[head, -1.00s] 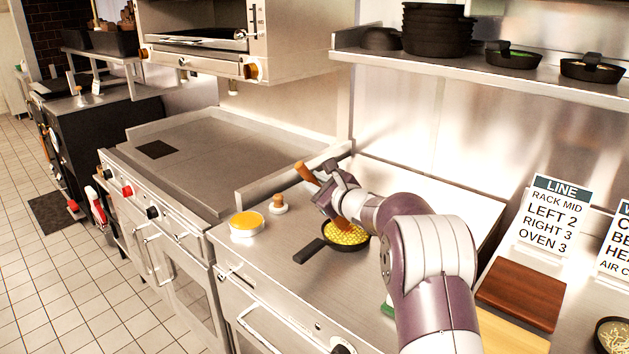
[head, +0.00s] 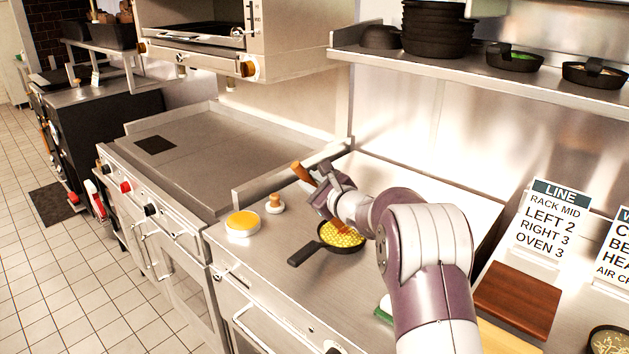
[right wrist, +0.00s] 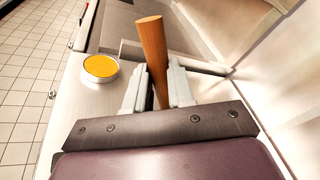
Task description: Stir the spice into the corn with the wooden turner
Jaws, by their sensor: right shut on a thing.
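A small dark pan holds yellow corn (head: 343,236) on the steel counter. Its handle (head: 303,255) points to the lower left. My right gripper (head: 325,190) is shut on the wooden turner (head: 300,171), above the pan. The turner is tilted, its handle end up to the left. Its lower end reaches down to the corn, partly hidden by the gripper. In the right wrist view the turner's handle (right wrist: 152,60) stands between both fingers. No separate spice can be made out on the corn. My left gripper is not in view.
A flat griddle (head: 200,160) lies further left. A brown board (head: 517,300) and a sign (head: 548,222) are at right. A shelf (head: 480,70) with dark pans hangs above.

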